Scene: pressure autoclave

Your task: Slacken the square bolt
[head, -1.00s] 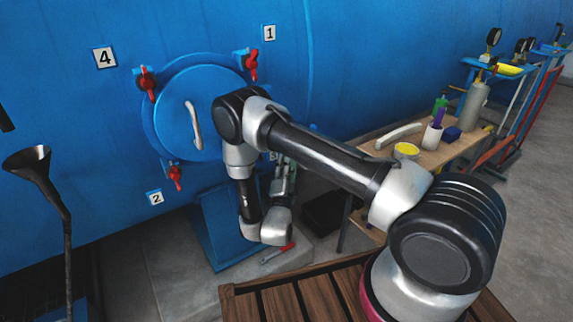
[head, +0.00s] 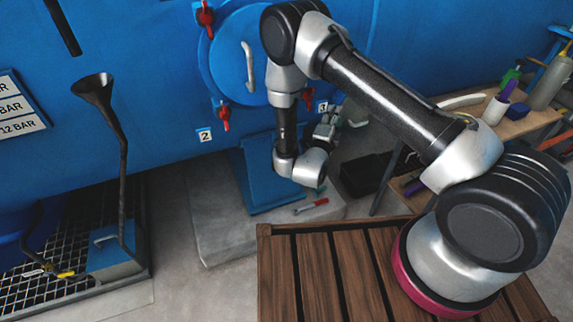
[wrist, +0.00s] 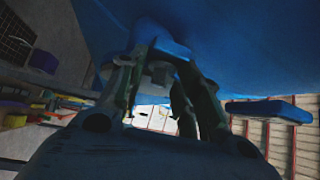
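The round blue hatch (head: 235,62) with a pale handle (head: 249,66) is on the blue vessel wall. Red clamps show at its upper left (head: 206,17) and near plate 2 (head: 223,117); another red part (head: 308,96) is by plate 3 (head: 322,107). My gripper (head: 327,130) is just below plate 3, partly behind my arm. In the wrist view its two fingers (wrist: 165,80) reach to a blue bracket (wrist: 165,40), with a grey piece (wrist: 158,74) between them. Dark shadow hides whether they touch it. I cannot make out a square bolt head.
A funnel on a pipe (head: 92,88) stands left. A workbench (head: 515,122) with bottles is at right. The slatted wooden top (head: 330,275) is in front.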

